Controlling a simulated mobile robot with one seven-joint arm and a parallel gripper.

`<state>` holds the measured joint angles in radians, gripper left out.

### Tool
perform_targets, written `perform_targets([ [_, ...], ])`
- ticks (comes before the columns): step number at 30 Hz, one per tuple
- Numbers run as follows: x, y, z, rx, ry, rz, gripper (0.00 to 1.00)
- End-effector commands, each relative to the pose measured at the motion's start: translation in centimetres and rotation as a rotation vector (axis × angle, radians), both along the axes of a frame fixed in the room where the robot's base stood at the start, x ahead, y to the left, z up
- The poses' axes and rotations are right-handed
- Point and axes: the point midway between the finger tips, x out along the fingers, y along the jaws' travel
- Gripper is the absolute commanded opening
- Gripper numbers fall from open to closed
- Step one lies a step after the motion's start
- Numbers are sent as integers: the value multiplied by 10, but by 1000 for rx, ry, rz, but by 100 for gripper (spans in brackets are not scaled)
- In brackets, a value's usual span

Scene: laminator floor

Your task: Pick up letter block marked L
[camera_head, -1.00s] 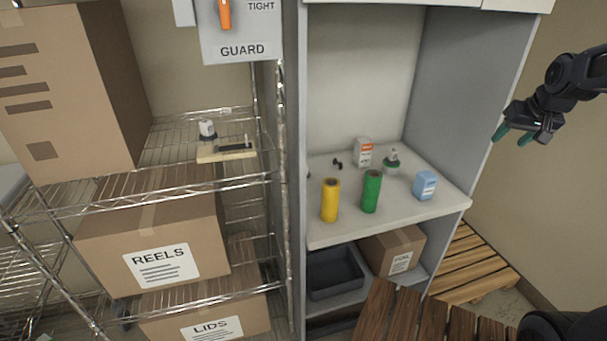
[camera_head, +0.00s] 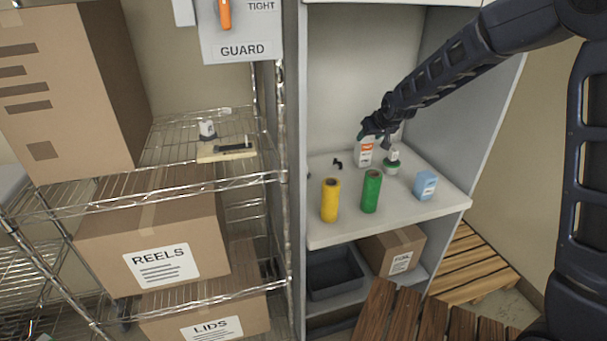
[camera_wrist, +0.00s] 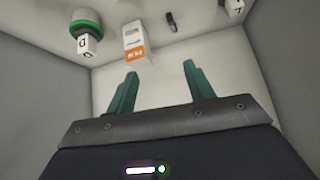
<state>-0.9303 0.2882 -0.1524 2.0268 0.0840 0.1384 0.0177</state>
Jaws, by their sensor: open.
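My gripper (camera_head: 368,130) is open and empty above the back of the cabinet shelf, by the white-and-orange carton. Its two green fingers stand apart in the wrist view (camera_wrist: 160,69). A small white block (camera_wrist: 235,6) with a dark mark is cut by the top edge at the right of the wrist view; its letter is not clear. Another white lettered block (camera_wrist: 88,45) is with a green-and-white round item at the upper left; its letter looks like D or P. In the head view this second block (camera_head: 394,155) is tiny and its letter cannot be read.
The white-and-orange carton (camera_head: 364,153) and a small black item (camera_head: 337,162) are at the back of the shelf (camera_head: 345,231). A yellow roll (camera_head: 330,200), green roll (camera_head: 371,191) and blue carton (camera_head: 425,185) stand nearer the front. Cabinet walls enclose the sides.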

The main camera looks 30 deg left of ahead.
Motion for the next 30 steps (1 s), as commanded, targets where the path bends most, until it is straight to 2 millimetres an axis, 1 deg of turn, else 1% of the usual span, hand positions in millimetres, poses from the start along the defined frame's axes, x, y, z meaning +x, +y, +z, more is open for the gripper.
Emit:
perform_targets([
  [1, -7, 25, -15, -1, -8, 27, 53],
  [2, -10, 37, -22, 1, -13, 41, 53],
  [3, -15, 54, -32, 3, -22, 60, 53],
  [5, -23, 79, -46, 7, -36, 87, 53],
  [6, -29, 94, -56, 8, -43, 104, 53],
  [9, -44, 130, -79, 15, -64, 145, 53],
  [12, -57, 156, -96, 22, -80, 176, 53],
  [16, -69, 176, -109, 33, -91, 196, 53],
  [20, -75, 185, -116, 45, -88, 193, 53],
  [23, -73, 190, -121, 47, -87, 192, 53],
  [30, -60, 206, -143, 47, -86, 192, 53],
])
